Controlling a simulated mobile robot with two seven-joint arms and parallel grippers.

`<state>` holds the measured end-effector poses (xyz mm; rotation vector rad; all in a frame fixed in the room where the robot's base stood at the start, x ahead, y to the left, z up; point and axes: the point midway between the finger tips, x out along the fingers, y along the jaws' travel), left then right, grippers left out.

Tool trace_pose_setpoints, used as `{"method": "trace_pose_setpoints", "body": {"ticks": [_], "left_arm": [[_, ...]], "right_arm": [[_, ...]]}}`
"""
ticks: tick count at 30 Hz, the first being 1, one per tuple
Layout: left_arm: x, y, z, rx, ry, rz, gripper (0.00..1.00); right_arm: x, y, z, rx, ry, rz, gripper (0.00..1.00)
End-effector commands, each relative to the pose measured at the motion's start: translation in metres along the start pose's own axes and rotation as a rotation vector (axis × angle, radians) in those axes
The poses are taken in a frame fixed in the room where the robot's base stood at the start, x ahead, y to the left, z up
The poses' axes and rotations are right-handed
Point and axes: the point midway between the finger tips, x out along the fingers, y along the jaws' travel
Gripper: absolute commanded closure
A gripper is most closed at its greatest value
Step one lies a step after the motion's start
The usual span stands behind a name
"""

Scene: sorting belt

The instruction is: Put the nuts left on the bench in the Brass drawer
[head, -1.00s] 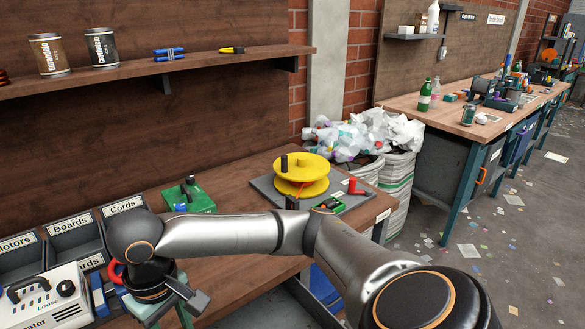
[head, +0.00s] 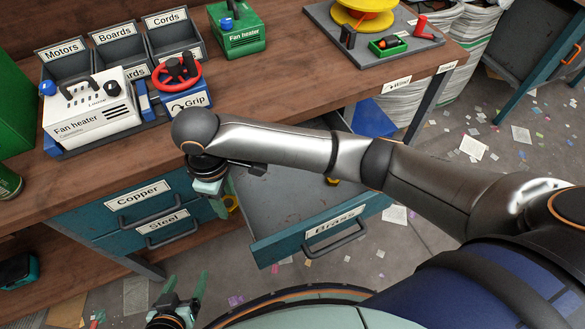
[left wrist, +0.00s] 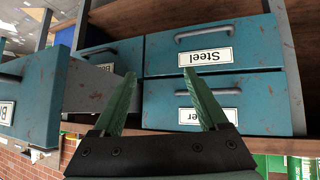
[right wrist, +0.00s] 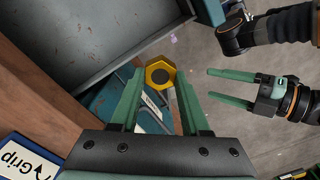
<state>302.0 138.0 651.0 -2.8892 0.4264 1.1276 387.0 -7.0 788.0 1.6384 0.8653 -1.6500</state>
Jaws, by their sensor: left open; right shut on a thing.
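My right gripper (head: 222,205) is shut on a brass nut (right wrist: 160,73), a yellow hexagonal ring clear between its fingertips in the right wrist view. In the head view it hangs past the bench's front edge, by the left side of the open Brass drawer (head: 275,249). The drawer's grey inside is partly hidden by my right arm. A small yellow thing (head: 333,181) shows in it beneath the arm; I cannot tell what it is. My left gripper (head: 187,283) is open and empty, low in front of the drawers. No loose nut shows on the visible bench top.
The Copper (head: 130,199) and Steel (head: 165,228) drawers are shut, left of the Brass drawer. On the bench (head: 300,75) stand a white fan heater (head: 90,112), labelled bins, a red wheel on a Grip box (head: 186,103) and a green fan heater (head: 238,35).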

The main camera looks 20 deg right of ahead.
Motion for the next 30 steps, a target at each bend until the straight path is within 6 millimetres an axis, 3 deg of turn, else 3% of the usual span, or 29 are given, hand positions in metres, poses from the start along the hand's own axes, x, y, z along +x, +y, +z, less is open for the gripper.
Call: {"method": "trace_pose_setpoints", "body": {"ticks": [2,5,8,18,22,30], "left_arm": [[0.003,0.002,0.004,0.002,-0.007,0.005,0.24],[0.003,0.002,0.005,0.003,-0.009,0.006,0.24],[0.004,0.001,0.005,0.005,-0.006,0.006,0.24],[0.012,0.004,0.007,0.01,-0.004,0.015,0.24],[0.016,0.003,0.008,0.012,0.0,0.015,0.24],[0.018,0.002,0.01,0.014,0.003,0.014,0.24]], "right_arm": [[0.009,-0.011,-0.009,-0.068,0.0,0.004,1.0],[0.015,-0.014,-0.012,-0.111,-0.001,0.01,1.0],[0.023,-0.003,-0.004,-0.12,-0.003,0.013,1.0],[0.063,0.062,0.044,-0.117,-0.004,0.012,1.0],[0.083,0.074,0.053,-0.118,-0.002,0.011,1.0],[0.102,0.088,0.063,-0.119,-0.003,0.011,1.0]]}}
